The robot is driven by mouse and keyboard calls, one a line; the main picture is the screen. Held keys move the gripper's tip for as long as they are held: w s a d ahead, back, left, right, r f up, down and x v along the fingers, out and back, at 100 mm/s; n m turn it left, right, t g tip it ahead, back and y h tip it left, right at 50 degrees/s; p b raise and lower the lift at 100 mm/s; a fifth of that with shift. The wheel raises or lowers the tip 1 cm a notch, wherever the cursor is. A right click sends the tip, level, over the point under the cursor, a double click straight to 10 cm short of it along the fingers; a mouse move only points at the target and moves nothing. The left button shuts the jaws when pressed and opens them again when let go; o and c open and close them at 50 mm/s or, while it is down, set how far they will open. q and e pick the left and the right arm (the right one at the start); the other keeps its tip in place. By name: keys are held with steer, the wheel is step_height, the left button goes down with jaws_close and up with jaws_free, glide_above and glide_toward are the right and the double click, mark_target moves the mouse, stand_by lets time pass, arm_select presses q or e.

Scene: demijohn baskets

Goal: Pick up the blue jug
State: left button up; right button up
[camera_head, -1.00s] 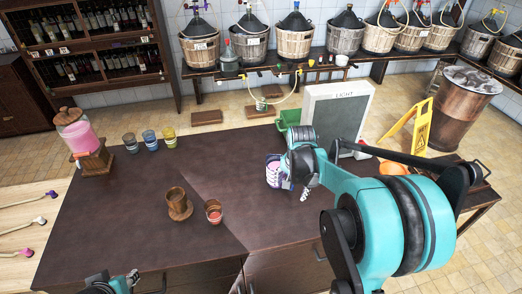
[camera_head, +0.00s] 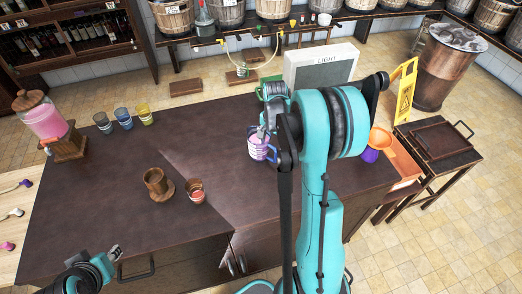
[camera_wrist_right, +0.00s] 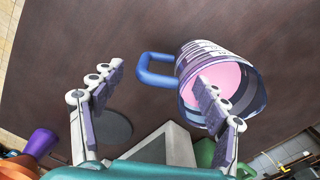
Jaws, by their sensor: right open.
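The blue jug (camera_head: 259,151) stands on the dark table, partly behind my right gripper and arm in the head view. In the right wrist view the jug (camera_wrist_right: 247,98) shows a pale patterned wall, pink inside, and a blue handle (camera_wrist_right: 146,76) pointing left. My right gripper (camera_wrist_right: 160,76) is open; it also shows in the head view (camera_head: 262,131). The handle lies in the gap between its fingers, and the right finger overlaps the jug's mouth. I cannot tell whether they touch. My left gripper (camera_head: 115,251) is low over the table's front left, too small to read.
A wooden mug (camera_head: 155,182) and a small reddish cup (camera_head: 196,192) stand mid-table. Several cups (camera_head: 123,118) and a pink-filled dispenser (camera_head: 45,118) are at left. A light box (camera_head: 318,68) stands behind the jug. An orange container (camera_head: 398,160) is right of my arm.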

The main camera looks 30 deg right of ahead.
mark_target(271, 158)
steer(key=shift+d+f, duration=0.1)
steer(key=shift+f, duration=0.3)
step_height(271, 158, down, 7)
steer(key=shift+f+b, duration=0.1)
steer(key=shift+b, duration=0.9)
steer(key=shift+s, duration=0.1)
jaws_close()
steer(key=shift+r+p, duration=0.45)
steer(key=shift+r, duration=1.15)
steer(key=s+d+r+p, duration=0.2)
steer(key=s+d+r, duration=0.1)
steer(key=s+r, duration=0.4)
steer(key=shift+s+d+r, duration=0.2)
steer(key=shift+s+r, duration=0.2)
steer(key=shift+s, duration=1.5)
